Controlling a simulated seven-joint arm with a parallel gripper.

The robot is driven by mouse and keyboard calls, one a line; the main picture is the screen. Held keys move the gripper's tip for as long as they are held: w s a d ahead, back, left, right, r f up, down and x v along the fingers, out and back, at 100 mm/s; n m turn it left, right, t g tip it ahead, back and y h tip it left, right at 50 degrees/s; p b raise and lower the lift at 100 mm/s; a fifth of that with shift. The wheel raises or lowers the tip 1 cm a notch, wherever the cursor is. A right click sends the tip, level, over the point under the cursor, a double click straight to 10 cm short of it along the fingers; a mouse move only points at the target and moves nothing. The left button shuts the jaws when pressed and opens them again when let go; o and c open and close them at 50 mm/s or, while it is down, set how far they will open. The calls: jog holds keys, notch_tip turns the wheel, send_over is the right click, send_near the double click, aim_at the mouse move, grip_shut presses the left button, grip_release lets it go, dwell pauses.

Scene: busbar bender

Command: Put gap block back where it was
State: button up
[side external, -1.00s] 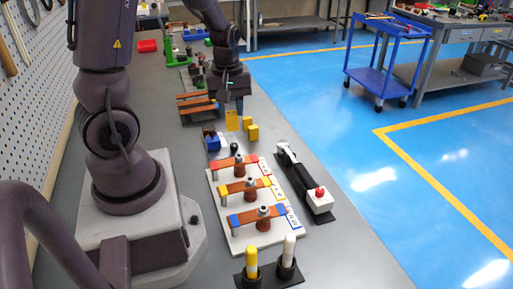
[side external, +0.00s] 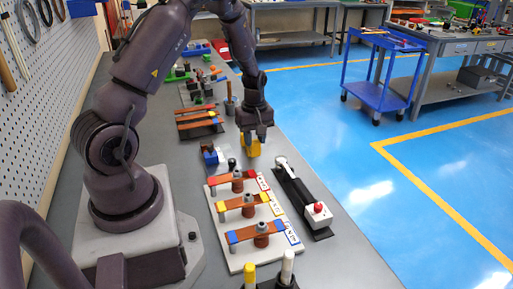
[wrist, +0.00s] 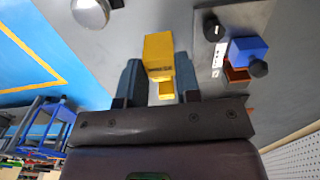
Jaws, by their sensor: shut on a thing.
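The yellow gap block (side external: 249,147) is at my gripper (side external: 254,137), beyond the board of copper bars. In the wrist view the gap block (wrist: 158,52) shows a lettered face and sits between the two fingers of my gripper (wrist: 160,82). The fingers are shut on it. A smaller yellow piece (wrist: 166,90) shows just behind it, between the fingers; I cannot tell whether it is a separate part. The block's underside is hidden, so I cannot tell whether it touches the bench.
A blue block fixture (side external: 210,157) with a black knob (side external: 232,164) stands to the left. The white board (side external: 243,262) with several copper bars is nearer the camera. A lever tool (side external: 298,198) and red-button box (side external: 318,214) lie at right. A copper-bar rack (side external: 198,120) is farther back.

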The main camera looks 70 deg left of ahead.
aim_at(257, 140)
jog(key=shift+w+a+f, duration=0.1)
jog(key=shift+w+f, duration=0.1)
jog(key=shift+f, duration=0.1)
jog(key=shift+w+a+f, duration=0.1)
jog(key=shift+f, duration=0.8)
jog(key=shift+w+a+f, duration=0.1)
jog(key=shift+f, duration=0.8)
jog(key=shift+f, duration=0.1)
jog(key=o, duration=1)
